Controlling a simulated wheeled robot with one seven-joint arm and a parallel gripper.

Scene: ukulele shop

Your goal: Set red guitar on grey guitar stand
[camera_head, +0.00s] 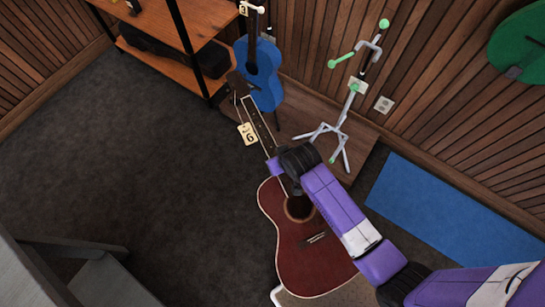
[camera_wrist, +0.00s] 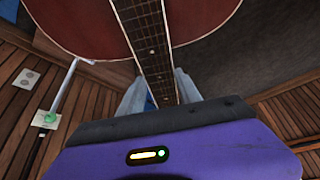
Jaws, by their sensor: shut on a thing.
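The red guitar (camera_head: 310,262) is in the lower middle of the head view, its neck slanting up and left, with a numbered tag (camera_head: 247,133) near the headstock. My gripper (camera_head: 277,166) is shut on the guitar's neck. In the wrist view the neck (camera_wrist: 150,45) runs between the two grey fingers (camera_wrist: 158,96), and part of the red body (camera_wrist: 80,28) shows. The grey guitar stand (camera_head: 340,120) with green tips stands empty on a low wooden platform, up and right of the guitar. Part of a stand with a green tip (camera_wrist: 47,118) shows left in the wrist view. My arm hides part of the guitar.
A blue guitar (camera_head: 262,75) stands left of the grey stand, close behind the red guitar's headstock. A wooden shelf (camera_head: 160,30) is at the upper left. A green round object (camera_head: 515,45) hangs on the wall. A blue mat (camera_head: 450,215) lies right. The left carpet is clear.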

